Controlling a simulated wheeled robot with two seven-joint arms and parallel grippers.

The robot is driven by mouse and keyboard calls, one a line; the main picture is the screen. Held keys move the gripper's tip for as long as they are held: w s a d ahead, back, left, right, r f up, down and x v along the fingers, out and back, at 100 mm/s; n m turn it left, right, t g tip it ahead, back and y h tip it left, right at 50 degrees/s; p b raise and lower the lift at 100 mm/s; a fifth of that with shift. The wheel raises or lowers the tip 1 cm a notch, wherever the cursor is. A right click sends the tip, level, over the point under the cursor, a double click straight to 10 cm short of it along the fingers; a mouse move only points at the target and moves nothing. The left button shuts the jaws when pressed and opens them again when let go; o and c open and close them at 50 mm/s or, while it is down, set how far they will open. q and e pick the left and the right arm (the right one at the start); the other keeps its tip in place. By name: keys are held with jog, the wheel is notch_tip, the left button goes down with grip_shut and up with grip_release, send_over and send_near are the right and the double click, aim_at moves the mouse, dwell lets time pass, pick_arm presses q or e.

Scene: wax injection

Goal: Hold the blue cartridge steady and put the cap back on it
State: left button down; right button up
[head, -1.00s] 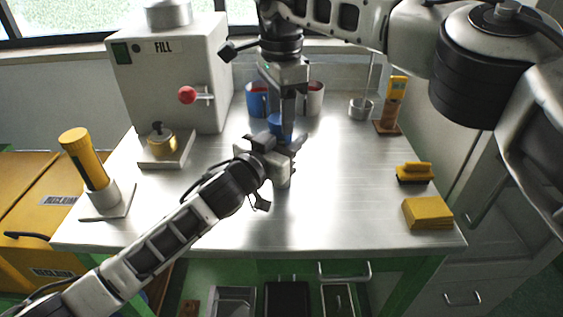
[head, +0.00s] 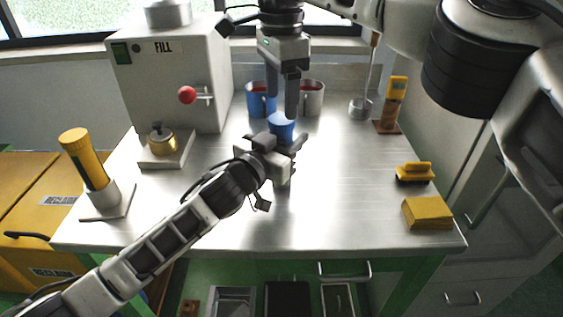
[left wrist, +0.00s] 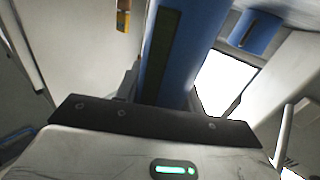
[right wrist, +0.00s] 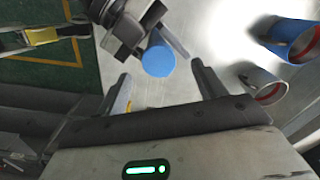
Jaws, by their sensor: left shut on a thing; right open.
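The blue cartridge (head: 281,127) stands upright over the middle of the table. My left gripper (head: 282,149) is shut on it from the front, hiding its lower part. In the left wrist view the cartridge (left wrist: 190,45) rises between the fingers, with a dark strip down its side. In the right wrist view its top (right wrist: 159,56) is a flat, closed blue disc. A cap appears to be on it, but I cannot make out a seam or how tightly it sits. My right gripper (head: 284,99) is open and empty above the cartridge, pointing down, clear of its top.
A blue cup (head: 257,101) and a grey cup (head: 314,100), red inside, stand behind. The fill machine (head: 170,75) with its red knob is at left. A yellow block (head: 427,213) and brush (head: 414,172) lie at right. The table's front middle is clear.

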pick_arm(q)
jog(key=shift+r, duration=0.1)
pick_arm(e)
jog(key=shift+r, duration=1.9)
pick_arm(q)
jog(key=c, duration=0.8)
grip_release()
jog(key=shift+s+a, duration=0.3)
jog(key=shift+s, duration=0.15)
pick_arm(e)
jog(key=shift+f+b, duration=0.45)
pick_arm(q)
jog(key=v, duration=1.5)
